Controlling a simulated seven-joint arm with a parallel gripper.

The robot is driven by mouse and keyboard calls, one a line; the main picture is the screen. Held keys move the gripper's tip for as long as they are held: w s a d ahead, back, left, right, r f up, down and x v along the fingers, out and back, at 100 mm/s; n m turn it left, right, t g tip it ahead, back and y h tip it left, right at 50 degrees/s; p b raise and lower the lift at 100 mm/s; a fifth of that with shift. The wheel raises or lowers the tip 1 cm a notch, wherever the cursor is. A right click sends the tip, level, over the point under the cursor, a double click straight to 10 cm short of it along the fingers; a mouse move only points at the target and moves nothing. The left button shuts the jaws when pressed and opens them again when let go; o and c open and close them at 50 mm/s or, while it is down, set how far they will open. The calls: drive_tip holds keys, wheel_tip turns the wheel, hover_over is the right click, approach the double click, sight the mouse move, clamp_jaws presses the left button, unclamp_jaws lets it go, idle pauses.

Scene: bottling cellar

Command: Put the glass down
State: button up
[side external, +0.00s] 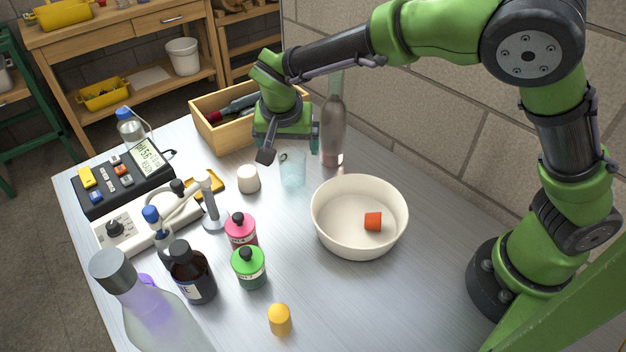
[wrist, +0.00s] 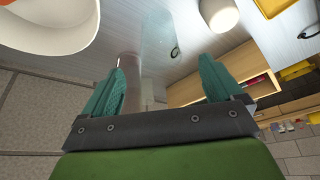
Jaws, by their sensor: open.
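The glass (side external: 293,172) is pale blue and see-through. It looks upright on the metal table (side external: 330,290), with its upper part just below my gripper (side external: 290,150). My gripper is open, its two fingers apart with nothing clamped between them. In the wrist view my gripper (wrist: 162,80) shows both teal fingers spread. The glass (wrist: 155,45) is only faint there, ahead of the fingertips, and its outline is hard to make out.
A tall clear bottle (side external: 333,135) stands close behind the glass at right. A white bowl (side external: 330,232) with an orange piece (side external: 373,221) is at front right. A small white cup (side external: 249,179) is at left. A wooden crate (side external: 226,137) with bottles stands behind. Several bottles crowd front left.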

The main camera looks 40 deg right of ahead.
drive_tip(key=s+d+r+n+t+y, duration=0.2)
drive_tip(key=s+d+r, duration=0.4)
drive_tip(key=s, duration=0.4)
drive_tip(key=s+d+r+n+t+y, duration=0.2)
drive_tip(key=s+d+r, duration=0.4)
drive_tip(key=s, duration=0.5)
drive_tip(key=shift+r+n+y, duration=0.35)
drive_tip(key=shift+n+y, duration=0.15)
drive_tip(key=shift+y, duration=0.1)
